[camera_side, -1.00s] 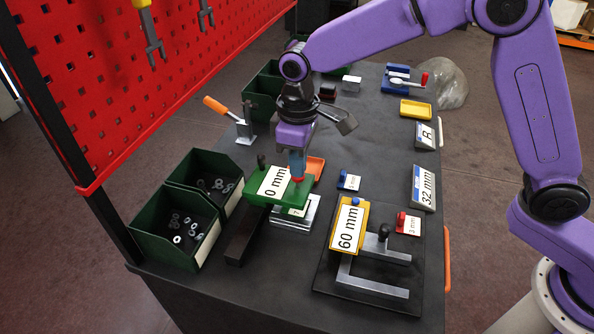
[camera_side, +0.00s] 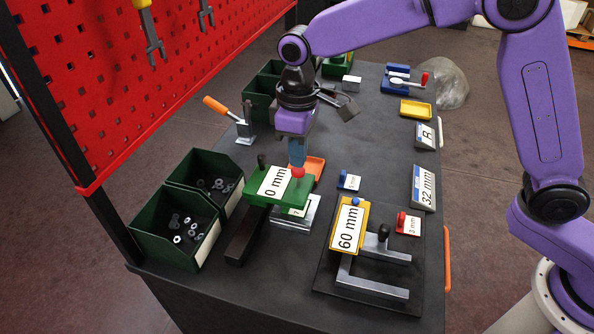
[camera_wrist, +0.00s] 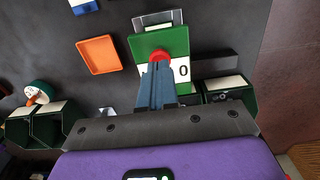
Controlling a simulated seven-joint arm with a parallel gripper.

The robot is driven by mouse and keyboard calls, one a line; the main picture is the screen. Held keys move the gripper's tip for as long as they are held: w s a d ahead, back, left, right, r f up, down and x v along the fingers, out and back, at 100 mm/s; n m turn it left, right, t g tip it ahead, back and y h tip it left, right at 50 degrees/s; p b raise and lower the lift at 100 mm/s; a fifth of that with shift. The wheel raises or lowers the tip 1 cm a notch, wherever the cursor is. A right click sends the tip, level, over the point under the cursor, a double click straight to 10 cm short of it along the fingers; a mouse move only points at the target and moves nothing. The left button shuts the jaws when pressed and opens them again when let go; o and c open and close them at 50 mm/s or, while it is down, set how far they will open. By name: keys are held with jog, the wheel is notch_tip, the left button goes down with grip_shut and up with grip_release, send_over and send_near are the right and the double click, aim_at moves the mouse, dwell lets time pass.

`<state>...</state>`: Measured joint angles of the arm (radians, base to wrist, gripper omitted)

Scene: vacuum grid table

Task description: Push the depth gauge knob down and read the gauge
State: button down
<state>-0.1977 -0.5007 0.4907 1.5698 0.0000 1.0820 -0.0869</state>
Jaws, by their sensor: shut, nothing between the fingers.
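The depth gauge is a green block (camera_side: 256,198) with a white label reading "0 mm" (camera_side: 274,181), and it rests over a silver metal block (camera_side: 300,220). Its red knob (camera_side: 297,173) stands at the right end of the green block. In the wrist view the red knob (camera_wrist: 160,55) sits on the green body (camera_wrist: 172,40). My gripper (camera_side: 297,165) points down with its blue-grey fingers shut and empty, tips at the top of the knob. I cannot tell whether they touch it. In the wrist view the fingers partly cover the label.
A yellow gauge marked "60 mm" (camera_side: 348,226) stands on a dark plate at the front right. Green bins (camera_side: 150,246) with metal parts are at the left. An orange tray (camera_side: 316,163) lies just behind the gauge. A clamp with an orange handle (camera_side: 216,106) stands further back.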

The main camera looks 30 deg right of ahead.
jog(key=shift+r, duration=2.2)
jog(key=shift+s+d+r, duration=0.1)
jog(key=shift+s+d, duration=0.05)
jog(key=shift+s, duration=0.05)
jog(key=s+d+f+n, duration=0.1)
jog(key=s+d+f, duration=0.1)
jog(key=s+d, duration=0.9)
jog(key=s+d+f+n, duration=0.1)
jog(key=s+d+n, duration=0.1)
jog(key=s+d, duration=1)
jog(key=s, duration=0.4)
jog(key=shift+s+d+f+n, duration=0.2)
jog(key=shift+s+f+n, duration=0.1)
jog(key=shift+s+f, duration=0.1)
